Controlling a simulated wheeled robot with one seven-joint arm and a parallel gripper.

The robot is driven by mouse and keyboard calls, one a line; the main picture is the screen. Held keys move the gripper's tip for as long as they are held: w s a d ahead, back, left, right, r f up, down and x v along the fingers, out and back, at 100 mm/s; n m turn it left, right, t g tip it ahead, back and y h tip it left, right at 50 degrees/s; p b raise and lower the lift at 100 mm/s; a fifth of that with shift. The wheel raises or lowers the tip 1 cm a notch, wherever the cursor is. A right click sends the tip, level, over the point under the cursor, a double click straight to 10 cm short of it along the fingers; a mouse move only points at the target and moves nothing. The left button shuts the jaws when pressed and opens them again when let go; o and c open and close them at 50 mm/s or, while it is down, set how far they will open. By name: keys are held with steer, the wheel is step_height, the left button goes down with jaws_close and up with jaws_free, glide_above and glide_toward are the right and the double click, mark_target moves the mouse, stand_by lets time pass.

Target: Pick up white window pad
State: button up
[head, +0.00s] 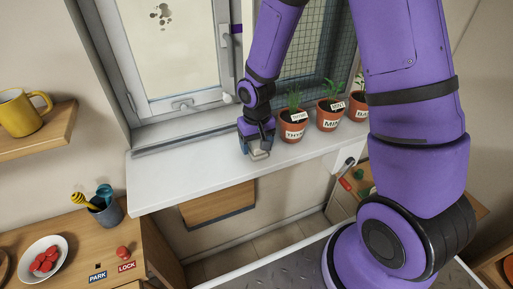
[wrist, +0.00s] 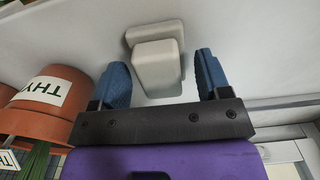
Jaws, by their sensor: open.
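The white window pad (wrist: 157,60) is a pale block with a raised grip on a wider base. It sits on the white window sill (head: 190,170). In the wrist view my gripper (wrist: 165,75) is open, with one blue finger on each side of the pad's grip and gaps showing on both sides. In the head view my gripper (head: 259,152) is low over the sill, just left of the thyme pot, and partly hides the pad.
The thyme pot (head: 292,126) stands close to the right of my gripper, with the mint pot (head: 330,114) and another beyond. The window frame (head: 185,104) rises behind. The sill to the left is clear. A white bowl (head: 42,262) sits on the counter.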

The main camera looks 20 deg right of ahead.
steer(key=shift+c, duration=0.2)
steer(key=c, duration=1)
steer(key=shift+o, duration=0.2)
steer(key=shift+r, duration=0.1)
